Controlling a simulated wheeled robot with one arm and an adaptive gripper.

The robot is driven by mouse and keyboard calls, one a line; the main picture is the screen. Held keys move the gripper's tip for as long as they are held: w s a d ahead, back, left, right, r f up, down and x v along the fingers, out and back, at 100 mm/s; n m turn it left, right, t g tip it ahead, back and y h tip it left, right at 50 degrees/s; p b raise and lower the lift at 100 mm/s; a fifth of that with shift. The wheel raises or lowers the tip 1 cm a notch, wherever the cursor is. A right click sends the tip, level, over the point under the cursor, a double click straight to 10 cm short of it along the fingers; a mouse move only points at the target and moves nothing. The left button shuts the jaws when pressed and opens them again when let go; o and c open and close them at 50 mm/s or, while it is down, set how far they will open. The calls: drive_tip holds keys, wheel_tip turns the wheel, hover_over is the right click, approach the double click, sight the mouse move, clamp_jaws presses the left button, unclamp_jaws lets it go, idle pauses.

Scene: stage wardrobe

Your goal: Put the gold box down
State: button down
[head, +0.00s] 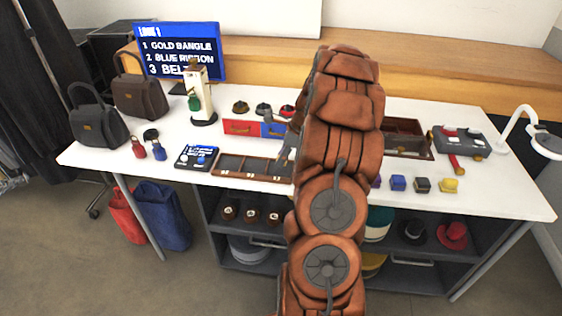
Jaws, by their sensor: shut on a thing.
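My gripper (284,157) shows only in part, as grey fingers at the left edge of my orange arm, over the white table near the right end of the dark compartment tray (229,174). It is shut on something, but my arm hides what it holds. I cannot tell whether this is the gold box or whether another is in my gripper.
Behind are a brown open tray (407,152) and a grey case (460,141). The right front corner is clear.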

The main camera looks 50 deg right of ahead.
drive_tip(key=shift+w+d+f, duration=0.1)
drive_tip(key=shift+w, duration=0.45)
drive_tip(key=shift+f+p, duration=0.35)
drive_tip(key=shift+f, duration=1.35)
drive_tip(key=c, duration=0.8)
unclamp_jaws()
drive_tip(key=shift+f, duration=0.1)
